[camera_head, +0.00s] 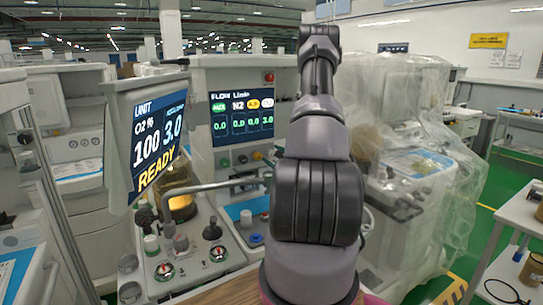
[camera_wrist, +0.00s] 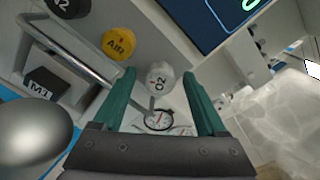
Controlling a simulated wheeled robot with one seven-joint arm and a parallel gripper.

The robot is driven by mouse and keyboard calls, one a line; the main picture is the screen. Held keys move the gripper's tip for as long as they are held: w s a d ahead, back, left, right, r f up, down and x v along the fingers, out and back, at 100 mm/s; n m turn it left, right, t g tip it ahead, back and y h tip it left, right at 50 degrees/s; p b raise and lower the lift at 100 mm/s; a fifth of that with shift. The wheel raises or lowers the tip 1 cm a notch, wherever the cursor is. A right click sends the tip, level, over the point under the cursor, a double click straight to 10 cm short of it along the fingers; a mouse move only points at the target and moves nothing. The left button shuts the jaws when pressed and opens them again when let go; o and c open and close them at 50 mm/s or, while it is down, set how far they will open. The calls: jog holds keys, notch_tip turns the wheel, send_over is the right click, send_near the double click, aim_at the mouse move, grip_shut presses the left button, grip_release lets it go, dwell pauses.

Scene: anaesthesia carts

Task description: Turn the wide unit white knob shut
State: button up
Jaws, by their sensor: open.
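The white knob (camera_wrist: 160,76), marked O2, shows in the wrist view on the front panel. My gripper (camera_wrist: 158,84) is open, with its green fingers on either side of the knob. I cannot tell whether either finger touches it. In the head view my arm hides both this knob and the gripper. The wide unit (camera_head: 203,82) stands behind my arm. Its FLOW screen (camera_head: 243,117) reads 3.0 in the rightmost column and 0.0 in the others.
A yellow AIR knob (camera_wrist: 118,44) and a black knob (camera_wrist: 70,6) sit left of the white one. A metal rail (camera_wrist: 68,50) crosses nearby. A round gauge (camera_wrist: 159,120) lies below the knob. A plastic-covered machine (camera_head: 415,165) stands right of my arm.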

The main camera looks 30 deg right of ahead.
jog(key=shift+w, duration=0.5)
jog(key=shift+c, duration=0.3)
grip_shut()
jog(key=shift+m, duration=0.4)
